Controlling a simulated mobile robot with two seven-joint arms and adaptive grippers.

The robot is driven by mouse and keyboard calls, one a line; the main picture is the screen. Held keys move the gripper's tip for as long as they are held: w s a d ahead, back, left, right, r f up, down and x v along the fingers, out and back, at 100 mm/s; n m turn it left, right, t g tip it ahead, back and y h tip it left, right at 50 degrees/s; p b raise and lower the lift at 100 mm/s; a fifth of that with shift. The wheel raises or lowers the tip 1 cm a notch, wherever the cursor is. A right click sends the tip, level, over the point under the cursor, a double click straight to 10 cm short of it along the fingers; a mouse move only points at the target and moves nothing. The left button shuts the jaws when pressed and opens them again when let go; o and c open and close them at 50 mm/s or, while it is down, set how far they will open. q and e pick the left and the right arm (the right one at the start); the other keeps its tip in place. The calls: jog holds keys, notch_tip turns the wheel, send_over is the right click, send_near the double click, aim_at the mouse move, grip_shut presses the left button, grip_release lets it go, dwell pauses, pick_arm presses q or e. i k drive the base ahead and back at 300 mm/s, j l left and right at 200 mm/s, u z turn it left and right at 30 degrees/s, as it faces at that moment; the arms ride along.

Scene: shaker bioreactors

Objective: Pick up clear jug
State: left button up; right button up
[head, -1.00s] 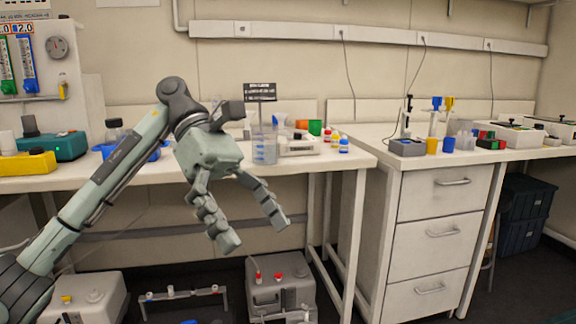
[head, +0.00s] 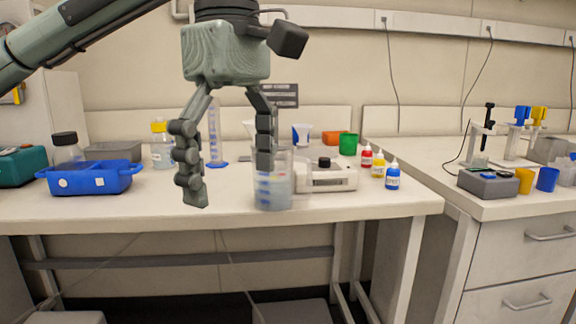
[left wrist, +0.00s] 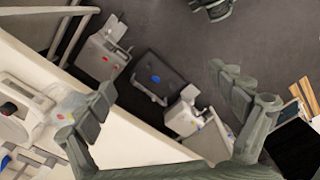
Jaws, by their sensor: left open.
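The clear jug (head: 273,190) stands upright on the white bench near its front edge in the head view. It is see-through with blue markings. My left gripper (head: 230,178) hangs pointing down, open and empty. Its right finger overlaps the jug's upper left side in the picture; I cannot tell whether they touch. Its left finger is out to the left of the jug. In the left wrist view the open fingers (left wrist: 163,78) spread over the bench edge and floor, and a clear shape, likely the jug (left wrist: 69,104), shows partly behind the left finger.
A white device (head: 330,178) stands right beside the jug, with small dropper bottles (head: 392,177) further right. A blue tray (head: 92,180), a yellow-capped bottle (head: 162,148) and a cylinder (head: 214,140) stand to the left. The front of the bench (head: 130,210) is clear.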

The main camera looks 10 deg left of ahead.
aim_at(272, 192)
jog(key=i, duration=0.85)
